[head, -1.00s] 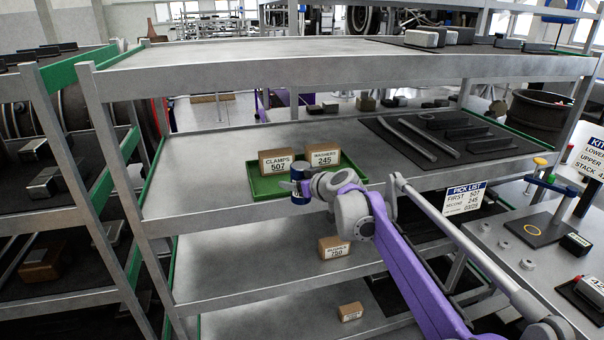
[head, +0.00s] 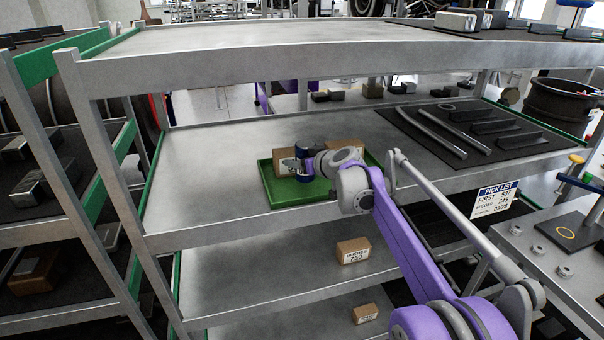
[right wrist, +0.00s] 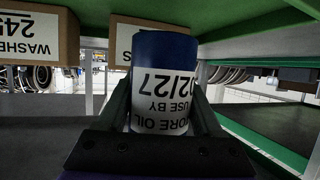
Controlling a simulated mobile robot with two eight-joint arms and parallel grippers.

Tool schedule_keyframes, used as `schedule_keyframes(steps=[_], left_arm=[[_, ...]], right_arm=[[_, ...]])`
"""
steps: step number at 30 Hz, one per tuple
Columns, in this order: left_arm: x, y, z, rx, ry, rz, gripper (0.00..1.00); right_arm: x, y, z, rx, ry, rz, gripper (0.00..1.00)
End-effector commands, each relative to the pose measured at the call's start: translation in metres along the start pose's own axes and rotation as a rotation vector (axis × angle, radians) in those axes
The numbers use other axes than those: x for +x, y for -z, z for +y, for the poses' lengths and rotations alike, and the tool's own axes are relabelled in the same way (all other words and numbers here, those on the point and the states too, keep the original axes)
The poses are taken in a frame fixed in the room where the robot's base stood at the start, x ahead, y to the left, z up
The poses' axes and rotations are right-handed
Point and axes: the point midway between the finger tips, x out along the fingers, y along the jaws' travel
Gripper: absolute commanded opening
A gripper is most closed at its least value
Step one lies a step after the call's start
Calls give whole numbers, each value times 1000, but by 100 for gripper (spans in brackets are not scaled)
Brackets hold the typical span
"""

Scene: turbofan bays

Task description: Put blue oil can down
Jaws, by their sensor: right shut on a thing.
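The blue oil can (right wrist: 165,48) has a white label and is held between the fingers of my right gripper (head: 302,168). In the right wrist view the picture is upside down, and the fingers close on the can's sides. In the head view the can (head: 304,177) is over the green tray (head: 285,196), in front of the clamps box (head: 284,162) and left of the washers box (head: 345,146). It looks upright. I cannot tell whether its base touches the tray. My left gripper is not in view.
The tray lies on the middle shelf (head: 205,180), under an upper shelf (head: 230,62). Bare shelf lies left of the tray. A dark mat (head: 450,135) with metal parts lies to the right. Small boxes (head: 353,251) sit on lower shelves.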

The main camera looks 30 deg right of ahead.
Motion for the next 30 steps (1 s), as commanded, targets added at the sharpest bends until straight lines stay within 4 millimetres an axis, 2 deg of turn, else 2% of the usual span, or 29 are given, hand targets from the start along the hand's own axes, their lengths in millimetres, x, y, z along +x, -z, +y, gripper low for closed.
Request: schedule_keyframes(steps=[10,20,21,26,30], left_arm=[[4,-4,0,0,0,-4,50],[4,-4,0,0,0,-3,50],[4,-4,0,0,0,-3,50],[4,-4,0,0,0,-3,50],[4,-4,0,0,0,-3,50]], right_arm=[[15,-35,0,0,1,0,0],[16,-38,0,0,1,1,0],[16,-38,0,0,1,0,69],[16,-38,0,-1,1,0,97],[16,-38,0,-1,1,0,97]])
